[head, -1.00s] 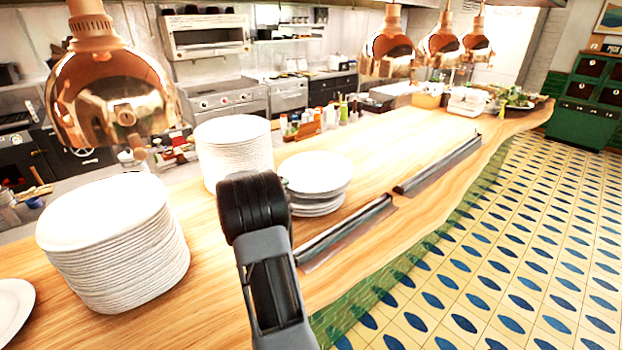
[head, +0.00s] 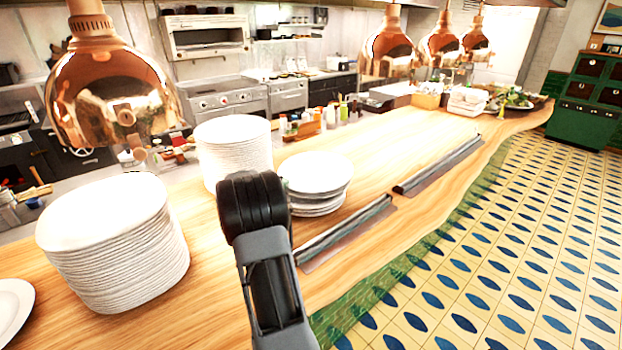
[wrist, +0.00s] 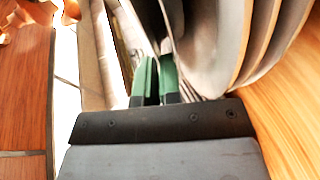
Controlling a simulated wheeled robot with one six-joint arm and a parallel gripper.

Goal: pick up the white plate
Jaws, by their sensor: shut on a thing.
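White plates stand in a short stack (head: 318,172) on the wooden counter, just right of my arm in the head view. Plates of a stack also show close up at the upper right of the wrist view (wrist: 203,45), their rims side by side. My gripper (wrist: 158,72) has green fingertips at the near plate's edge and is shut on a white plate. Its grip is narrow, and the exact contact on the rim is hard to see. My arm hides the gripper in the head view.
A tall plate stack (head: 234,155) stands behind, a wide stack (head: 115,245) to the left, and a single plate (head: 12,308) at the left edge. Copper lamps (head: 112,85) hang over the counter (head: 410,130). Metal rails (head: 345,232) lie along its front. The counter's right part is mostly clear.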

